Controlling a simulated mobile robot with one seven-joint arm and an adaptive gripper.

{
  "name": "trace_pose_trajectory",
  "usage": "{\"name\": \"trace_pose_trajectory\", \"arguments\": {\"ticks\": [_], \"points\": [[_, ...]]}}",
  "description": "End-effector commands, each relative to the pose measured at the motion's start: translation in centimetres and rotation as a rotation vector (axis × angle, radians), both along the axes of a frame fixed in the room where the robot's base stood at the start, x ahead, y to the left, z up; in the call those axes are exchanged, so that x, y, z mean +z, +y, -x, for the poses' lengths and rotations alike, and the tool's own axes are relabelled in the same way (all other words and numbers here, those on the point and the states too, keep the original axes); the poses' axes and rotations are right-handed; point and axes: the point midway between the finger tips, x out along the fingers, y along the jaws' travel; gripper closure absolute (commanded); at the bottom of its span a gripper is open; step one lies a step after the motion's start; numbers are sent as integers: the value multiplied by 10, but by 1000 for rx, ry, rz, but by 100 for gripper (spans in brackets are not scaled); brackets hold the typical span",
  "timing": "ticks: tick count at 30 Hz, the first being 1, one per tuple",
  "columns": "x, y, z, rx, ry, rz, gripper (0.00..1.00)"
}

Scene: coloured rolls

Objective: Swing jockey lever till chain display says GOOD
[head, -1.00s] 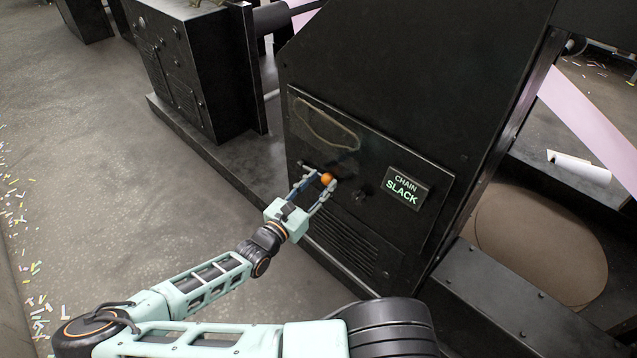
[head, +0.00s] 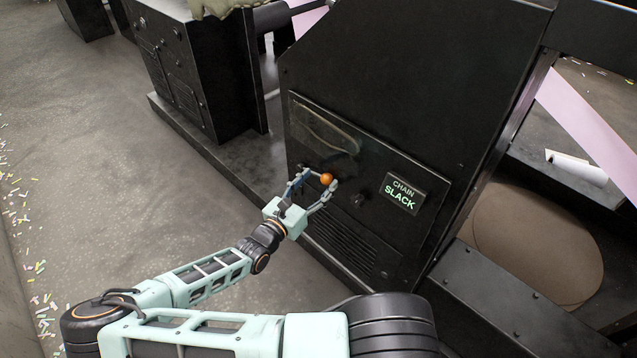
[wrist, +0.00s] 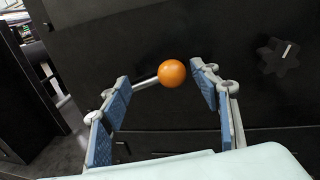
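The jockey lever shows as an orange ball knob (head: 327,179) on a short metal rod at the dark machine's front panel. In the wrist view the orange knob (wrist: 171,73) and its rod lie between and just beyond my fingertips. My gripper (head: 314,181) is open around the knob, with a clear gap inside the fingers; in the wrist view my gripper (wrist: 160,90) has its right finger nearer the knob. The chain display (head: 402,194) right of the lever reads CHAIN SLACK in lit letters. The chain shows faintly as a loop behind a window (head: 322,130) above the lever.
A dark star-shaped knob (head: 361,193) sits between lever and display; it also shows in the wrist view (wrist: 277,56). A vent grille (head: 343,243) lies below. A brown disc (head: 540,240) and a pink web (head: 590,115) are at right. Open floor (head: 90,170) lies left.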

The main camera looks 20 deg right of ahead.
Motion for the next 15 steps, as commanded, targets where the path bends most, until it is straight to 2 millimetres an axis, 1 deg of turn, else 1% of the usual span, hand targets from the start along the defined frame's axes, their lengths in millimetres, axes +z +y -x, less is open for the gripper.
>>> {"name": "trace_pose_trajectory", "arguments": {"ticks": [9, 11, 15], "points": [[0, 1, 3, -3, 1, 0, 41], [0, 5, 5, -2, 1, -2, 41], [0, 23, 16, -1, 1, -4, 41]]}}
